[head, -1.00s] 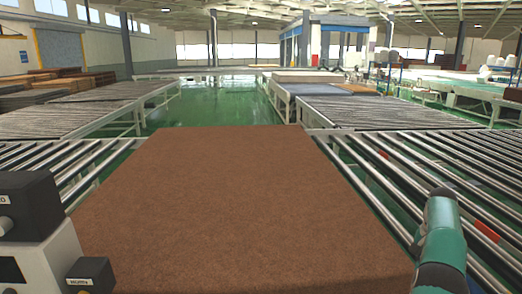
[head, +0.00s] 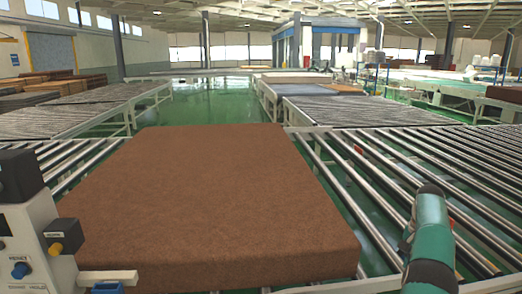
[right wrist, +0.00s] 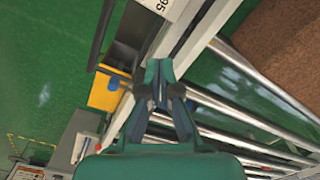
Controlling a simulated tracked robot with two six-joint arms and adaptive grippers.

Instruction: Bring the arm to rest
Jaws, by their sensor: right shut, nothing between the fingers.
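My right arm (head: 430,240) shows in the lower right of the head view, over the rollers. Its gripper does not show clearly there. In the right wrist view my right gripper (right wrist: 158,72) is shut and empty, above a pale metal frame rail and green floor. A brown mattress (head: 210,200) lies flat on the roller conveyor in the head view, with its near edge and thickness visible. A corner of it (right wrist: 285,40) shows at the upper right of the right wrist view, apart from the gripper. My left gripper is not in view.
A control box (head: 35,235) with knobs stands at the lower left, close to the mattress. A yellow and black box (right wrist: 108,90) is left of the right gripper. Bare rollers (head: 420,170) lie right of the mattress. Green floor (head: 205,100) is open beyond it.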

